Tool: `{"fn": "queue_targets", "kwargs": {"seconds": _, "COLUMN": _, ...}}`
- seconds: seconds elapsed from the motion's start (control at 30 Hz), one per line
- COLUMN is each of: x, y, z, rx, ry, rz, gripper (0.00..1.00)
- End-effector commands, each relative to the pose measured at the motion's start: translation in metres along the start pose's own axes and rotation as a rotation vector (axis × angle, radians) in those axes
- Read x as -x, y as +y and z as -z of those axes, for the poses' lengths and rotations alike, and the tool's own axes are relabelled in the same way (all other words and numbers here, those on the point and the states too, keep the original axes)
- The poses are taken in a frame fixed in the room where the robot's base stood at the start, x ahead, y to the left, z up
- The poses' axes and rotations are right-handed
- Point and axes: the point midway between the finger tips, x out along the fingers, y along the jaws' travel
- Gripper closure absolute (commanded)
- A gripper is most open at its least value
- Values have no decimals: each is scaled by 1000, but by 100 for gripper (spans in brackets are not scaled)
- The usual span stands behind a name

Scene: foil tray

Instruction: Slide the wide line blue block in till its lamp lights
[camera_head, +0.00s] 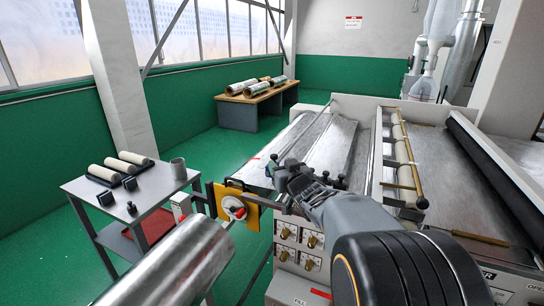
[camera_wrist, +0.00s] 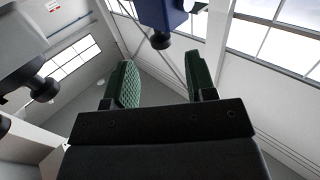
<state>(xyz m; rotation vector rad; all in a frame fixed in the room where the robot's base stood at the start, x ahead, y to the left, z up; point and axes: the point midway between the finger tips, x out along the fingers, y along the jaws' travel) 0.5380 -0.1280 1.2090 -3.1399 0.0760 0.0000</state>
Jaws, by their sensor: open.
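My gripper (camera_head: 280,170) is open over the near left corner of the machine in the head view. In the wrist view its two green ribbed fingers (camera_wrist: 166,78) stand apart with nothing between them. A dark blue block (camera_wrist: 164,12) shows at the top edge of the wrist view, partly cut off. Its black knob (camera_wrist: 160,41) lies just past the fingertips in the picture; I cannot tell the distance. In the head view I cannot make out the blue block clearly beside my gripper. I cannot make out a lamp.
A grey part with black knobs (camera_wrist: 38,80) is at the left of the wrist view. The machine's control panel (camera_head: 300,240) is below my gripper. A small steel table (camera_head: 125,188) with rollers stands at left. A bench (camera_head: 258,102) with rolls stands behind. Green floor is open between.

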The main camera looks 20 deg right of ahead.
Motion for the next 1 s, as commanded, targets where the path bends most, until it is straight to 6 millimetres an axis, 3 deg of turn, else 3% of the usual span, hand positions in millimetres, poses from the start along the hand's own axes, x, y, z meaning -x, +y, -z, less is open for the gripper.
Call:
{"fn": "queue_targets", "kwargs": {"seconds": 0.2, "x": -37, "y": -2, "z": 0, "rx": 0, "ry": -2, "rz": 3, "gripper": 49}}
{"fn": "queue_targets", "kwargs": {"seconds": 0.4, "x": -57, "y": -3, "z": 0, "rx": 0, "ry": -1, "rz": 4, "gripper": 49}}
{"fn": "queue_targets", "kwargs": {"seconds": 0.87, "x": -64, "y": -4, "z": 0, "rx": 1, "ry": 0, "rz": 5, "gripper": 49}}
{"fn": "queue_targets", "kwargs": {"seconds": 1.0, "x": -64, "y": -4, "z": 0, "rx": 1, "ry": 0, "rz": 5, "gripper": 63}}
